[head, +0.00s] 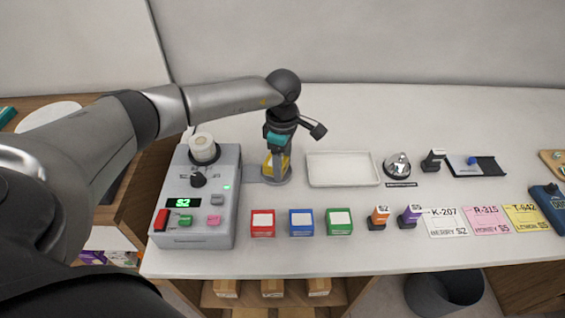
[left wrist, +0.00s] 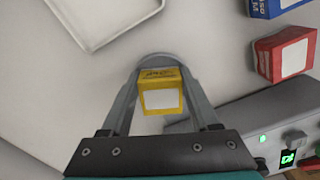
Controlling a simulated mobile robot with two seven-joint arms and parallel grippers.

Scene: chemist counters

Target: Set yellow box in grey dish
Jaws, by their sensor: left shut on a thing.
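The yellow box (head: 269,166) is between the fingers of my left gripper (head: 277,163), which is shut on it and points down. In the left wrist view, the yellow box (left wrist: 161,90), with a white label, sits between the fingertips of that gripper (left wrist: 160,95). A round grey dish (head: 278,181) shows directly under and around the box, beside the grey machine. A grey curved rim shows behind the box in the left wrist view. I cannot tell whether the box touches the dish floor. My right gripper is not in view.
The grey machine (head: 207,205) with a lit display stands left of the dish. A white tray (head: 343,183) lies to its right. Red (head: 263,229), blue (head: 301,229) and green (head: 339,228) boxes stand along the front. The counter between them and the tray is clear.

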